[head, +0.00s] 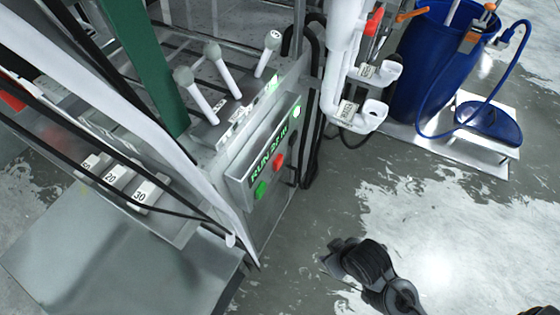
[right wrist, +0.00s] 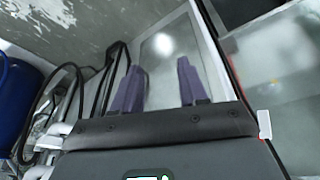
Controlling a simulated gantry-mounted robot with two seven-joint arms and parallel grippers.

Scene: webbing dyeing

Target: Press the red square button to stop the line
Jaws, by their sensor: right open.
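The control panel (head: 246,163) is on the end face of the grey machine in the head view. Its green-lit display (head: 268,154) reads RUN and further characters too small to read surely. The red button (head: 279,161) sits below the display, and a green button (head: 262,189) sits lower left of it. In the right wrist view my right gripper (right wrist: 155,88) is open, with two purple fingers apart and nothing between them. A grey metal surface (right wrist: 170,50) lies behind the fingers. No button is visible there. My left gripper is not in view.
Three white-knobbed levers (head: 222,70) stand above the panel. White pipes (head: 345,60) and black hoses rise to its right.

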